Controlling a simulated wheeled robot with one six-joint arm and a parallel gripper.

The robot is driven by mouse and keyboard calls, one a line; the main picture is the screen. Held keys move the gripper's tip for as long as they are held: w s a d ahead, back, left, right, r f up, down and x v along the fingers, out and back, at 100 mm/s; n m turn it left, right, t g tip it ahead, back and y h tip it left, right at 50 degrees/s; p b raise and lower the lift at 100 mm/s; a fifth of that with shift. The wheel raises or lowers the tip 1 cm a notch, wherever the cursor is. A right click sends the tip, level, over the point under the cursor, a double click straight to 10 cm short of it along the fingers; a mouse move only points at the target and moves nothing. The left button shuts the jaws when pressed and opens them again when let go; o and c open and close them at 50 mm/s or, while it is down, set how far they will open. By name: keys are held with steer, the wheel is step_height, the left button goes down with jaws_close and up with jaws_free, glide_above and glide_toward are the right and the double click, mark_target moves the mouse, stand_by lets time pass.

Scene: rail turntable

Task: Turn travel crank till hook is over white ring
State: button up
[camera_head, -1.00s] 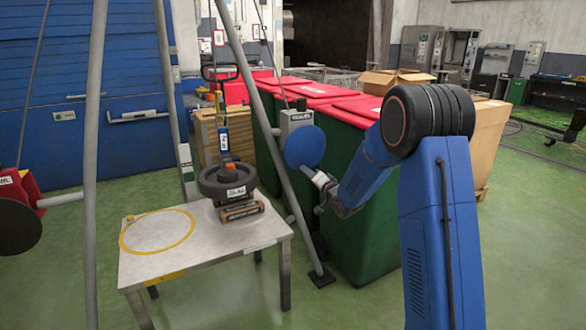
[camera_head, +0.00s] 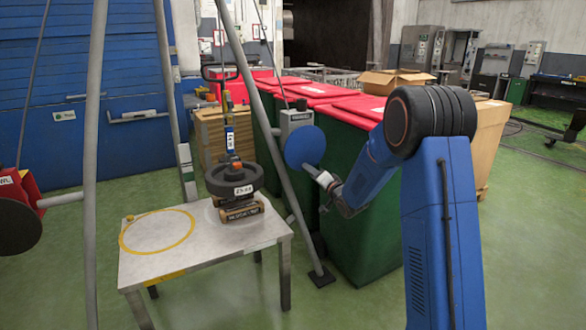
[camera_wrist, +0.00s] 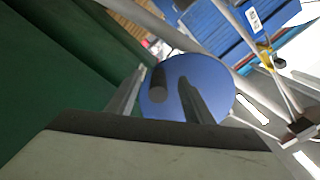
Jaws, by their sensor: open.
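The travel crank is a blue disc (camera_head: 305,147) below a small grey box (camera_head: 296,118) on a slanted grey pole. In the wrist view the disc (camera_wrist: 216,95) fills the middle, with a dark round crank handle (camera_wrist: 158,84) on its face. My gripper (camera_wrist: 161,76) is open, with the handle between its two fingers; I cannot tell whether they touch it. The hook hangs on a blue-marked line (camera_head: 229,135) over a dark round weight (camera_head: 235,180) with a white label, above the table's right part. The hook itself is hard to make out.
A yellow ring (camera_head: 157,231) lies on the left of the small grey table (camera_head: 180,262). Green bins with red lids (camera_head: 360,225) stand close behind the crank. A red drum with a dark disc (camera_head: 15,228) is at the far left.

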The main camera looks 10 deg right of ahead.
steer(key=v, duration=0.7)
steer(key=shift+s, duration=0.4)
stand_by(0.3)
steer(key=shift+r, duration=0.1)
steer(key=s+d+r+n+g+h, duration=0.1)
steer(key=s+d+r+g+h, duration=0.2)
steer(key=s, duration=0.7)
steer(key=s+d+r+n+g+h, duration=0.1)
steer(key=s+r+g+h, duration=0.2)
steer(key=s, duration=0.7)
steer(key=s+a+f+n+g, duration=0.1)
steer(key=s+a+n+g, duration=0.1)
steer(key=s, duration=1.5)
steer(key=s+a+f+n+g, duration=0.1)
steer(key=s+f+n+g, duration=0.1)
steer(key=s, duration=1.6)
steer(key=shift+s+a+n+g, duration=0.25)
steer(key=shift+a+n+g, duration=0.2)
steer(key=shift+g, duration=0.75)
